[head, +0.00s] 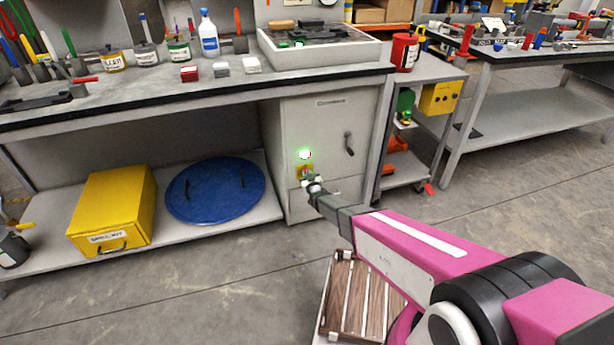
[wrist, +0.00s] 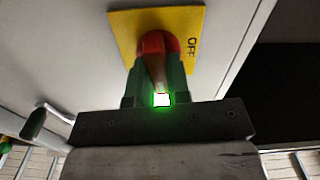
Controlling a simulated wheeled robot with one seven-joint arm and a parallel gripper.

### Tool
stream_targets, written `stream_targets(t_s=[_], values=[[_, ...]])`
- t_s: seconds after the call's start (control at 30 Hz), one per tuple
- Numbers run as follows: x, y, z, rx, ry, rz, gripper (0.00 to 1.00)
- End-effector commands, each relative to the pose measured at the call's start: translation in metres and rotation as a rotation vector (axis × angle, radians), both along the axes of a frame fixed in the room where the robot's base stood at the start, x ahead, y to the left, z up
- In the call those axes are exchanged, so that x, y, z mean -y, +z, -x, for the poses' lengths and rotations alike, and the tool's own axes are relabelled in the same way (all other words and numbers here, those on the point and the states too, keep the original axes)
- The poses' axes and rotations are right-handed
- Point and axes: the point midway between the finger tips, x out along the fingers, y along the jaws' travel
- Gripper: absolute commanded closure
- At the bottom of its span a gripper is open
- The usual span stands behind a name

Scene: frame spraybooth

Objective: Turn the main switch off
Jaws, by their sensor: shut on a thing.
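The main switch is a red rotary knob (wrist: 155,48) on a yellow plate (wrist: 184,22) marked OFF. My gripper (head: 312,182) is at the switch. In the wrist view my gripper (wrist: 155,85) is shut on the knob, with a finger on either side of it. The knob's lower part is hidden between the fingers. The OFF lettering is to the right of the knob there.
A dark door handle (head: 349,144) sticks out to the right of the switch. A yellow box (head: 113,210) and a blue round lid (head: 215,190) lie on the lower shelf at left. A slatted wooden piece (head: 360,300) is below my arm. A cart (head: 420,150) stands to the right.

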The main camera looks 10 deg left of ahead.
Motion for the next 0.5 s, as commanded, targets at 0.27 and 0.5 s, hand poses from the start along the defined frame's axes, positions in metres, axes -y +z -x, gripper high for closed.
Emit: stream_targets(t_s=[0.27,0.5], values=[[-0.0018,-0.0005,0.0012,0.123,0.001,0.200,1.00],[-0.0032,-0.0014,0.0022,0.242,0.001,0.396,1.00]])
